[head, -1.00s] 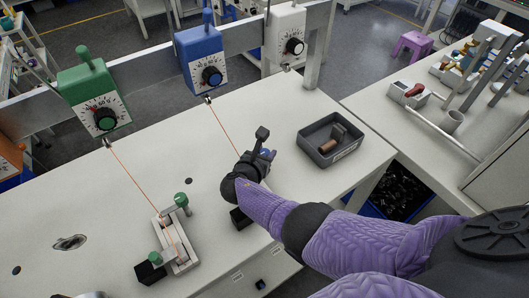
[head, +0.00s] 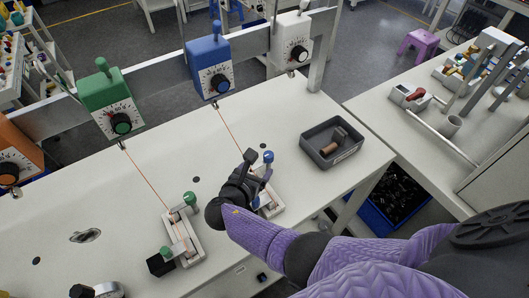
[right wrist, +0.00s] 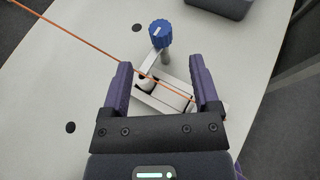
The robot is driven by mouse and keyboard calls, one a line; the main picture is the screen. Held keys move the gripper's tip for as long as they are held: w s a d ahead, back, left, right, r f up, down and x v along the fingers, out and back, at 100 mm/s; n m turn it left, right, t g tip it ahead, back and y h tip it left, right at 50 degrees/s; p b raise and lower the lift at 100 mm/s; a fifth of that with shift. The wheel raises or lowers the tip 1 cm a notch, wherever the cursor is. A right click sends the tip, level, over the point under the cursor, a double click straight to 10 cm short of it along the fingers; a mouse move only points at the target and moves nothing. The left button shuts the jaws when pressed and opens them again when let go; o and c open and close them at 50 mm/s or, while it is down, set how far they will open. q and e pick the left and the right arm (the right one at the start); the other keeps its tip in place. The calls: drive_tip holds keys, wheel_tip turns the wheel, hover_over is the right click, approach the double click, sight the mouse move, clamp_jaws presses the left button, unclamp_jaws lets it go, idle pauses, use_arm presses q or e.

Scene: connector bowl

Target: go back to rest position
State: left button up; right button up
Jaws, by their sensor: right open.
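My right gripper (head: 258,164) is over the table at the fixture with the blue knob (head: 268,156), partly hiding it. In the right wrist view my right gripper (right wrist: 161,68) has its two purple fingers spread wide. Between and beyond them lie the pale fixture (right wrist: 168,96) and its blue knob (right wrist: 160,33). An orange cord (right wrist: 85,38) runs across the fixture between the fingers. No object is clasped in the fingers. My left gripper does not show.
A grey bowl (head: 310,152) holding a brown-handled tool stands to the right. A fixture with green knobs (head: 183,235) is on the left. Bare table lies around the fixtures.

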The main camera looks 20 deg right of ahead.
drive_tip(key=shift+s+a+r, duration=0.2)
drive_tip(key=shift+s+a, duration=0.2)
drive_tip(key=shift+a, duration=0.05)
